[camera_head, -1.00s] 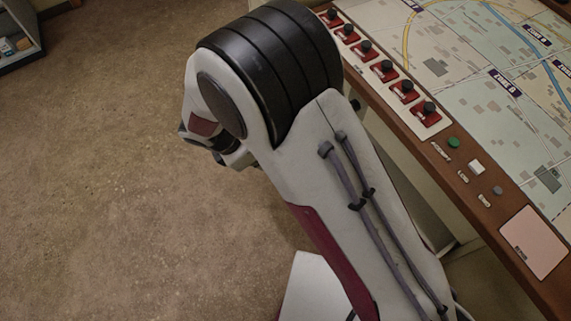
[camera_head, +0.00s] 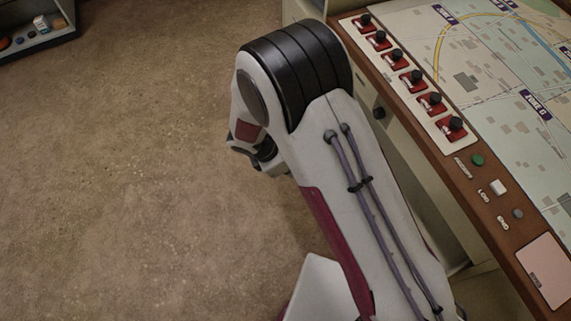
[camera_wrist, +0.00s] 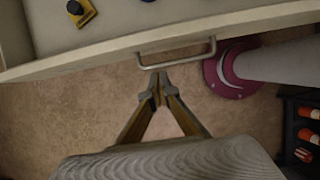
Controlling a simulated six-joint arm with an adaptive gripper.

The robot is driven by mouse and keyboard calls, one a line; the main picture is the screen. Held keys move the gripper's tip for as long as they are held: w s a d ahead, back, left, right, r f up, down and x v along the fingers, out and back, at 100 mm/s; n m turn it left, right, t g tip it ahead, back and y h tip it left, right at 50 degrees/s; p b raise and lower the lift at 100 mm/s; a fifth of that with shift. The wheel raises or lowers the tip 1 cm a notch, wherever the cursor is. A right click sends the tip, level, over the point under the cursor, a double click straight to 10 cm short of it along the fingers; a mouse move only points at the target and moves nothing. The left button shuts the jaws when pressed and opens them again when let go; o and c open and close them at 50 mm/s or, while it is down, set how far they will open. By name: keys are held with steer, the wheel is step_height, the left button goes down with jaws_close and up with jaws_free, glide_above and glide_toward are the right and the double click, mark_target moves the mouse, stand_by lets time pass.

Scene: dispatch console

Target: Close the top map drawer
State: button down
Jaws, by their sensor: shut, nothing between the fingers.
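An open drawer (camera_wrist: 100,49), cream coloured with a pale metal bar handle (camera_wrist: 178,54), spans the top of the wrist view. A yellow object with a dark top (camera_wrist: 82,13) lies inside it, and part of a blue object shows at the top edge. My gripper (camera_wrist: 158,80) is shut and empty. Its fingertips point at the drawer front, just below the handle in the picture; I cannot tell whether they touch it. In the head view my arm hides the gripper, and I cannot clearly make out the open drawer there.
The console's wooden edge (camera_head: 455,165) runs along the right of the head view, with red switches (camera_head: 411,79) and a map (camera_head: 500,110) on top. A low shelf (camera_head: 40,38) stands far left. A dark rack with orange items (camera_wrist: 303,130) is at right in the wrist view. Brown floor is clear at left.

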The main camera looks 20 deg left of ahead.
steer(key=shift+w+d+f, duration=0.5)
steer(key=shift+w+d, duration=0.35)
steer(key=shift+w+d+f, duration=0.45)
steer(key=shift+w+d, duration=0.35)
steer(key=shift+w, duration=0.05)
steer(key=shift+w+d, duration=0.1)
steer(key=w+d, duration=1.5)
steer(key=shift+w+d, duration=0.4)
steer(key=shift+s+a, duration=0.1)
steer(key=s+a, duration=0.3)
steer(key=v, duration=0.9)
steer(key=shift+r, duration=0.5)
